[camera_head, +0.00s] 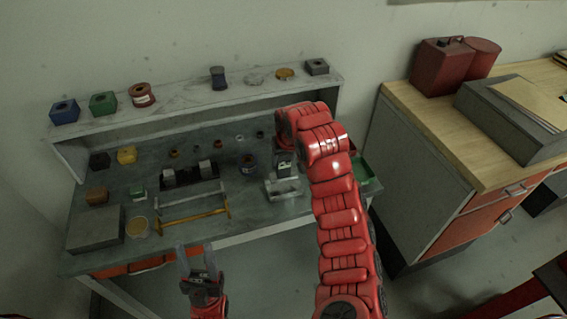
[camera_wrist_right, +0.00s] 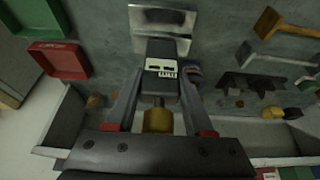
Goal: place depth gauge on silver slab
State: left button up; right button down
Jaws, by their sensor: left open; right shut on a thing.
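The depth gauge (camera_wrist_right: 162,68) is a dark block with a pale display; in the head view it shows (camera_head: 284,168) below my right wrist. My right gripper (camera_wrist_right: 160,88) is shut on it, one finger on each side. The silver slab (camera_wrist_right: 178,18) lies just beyond the gauge in the wrist view. In the head view the slab (camera_head: 284,190) is on the bench directly below the gauge. I cannot tell whether gauge and slab touch. My left gripper (camera_head: 195,247) is open and empty, in front of the bench's front edge.
On the bench (camera_head: 235,190) are an orange-ended frame (camera_head: 192,218), a dark fixture (camera_head: 189,174), a grey block (camera_head: 95,228) and a dark blue round part (camera_head: 249,164). A green tray (camera_head: 363,172) is right of my right arm. A raised shelf (camera_head: 190,103) runs along the back.

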aim_at(284, 166)
jog(key=shift+w, duration=0.15)
jog(key=shift+f+p, duration=0.35)
jog(key=shift+p, duration=0.15)
notch_tip(284, 166, down, 2)
jog(key=shift+f+p, duration=0.15)
jog(key=shift+p, duration=0.7)
jog(key=shift+f, duration=0.45)
jog(key=shift+c, duration=1.4)
grip_release()
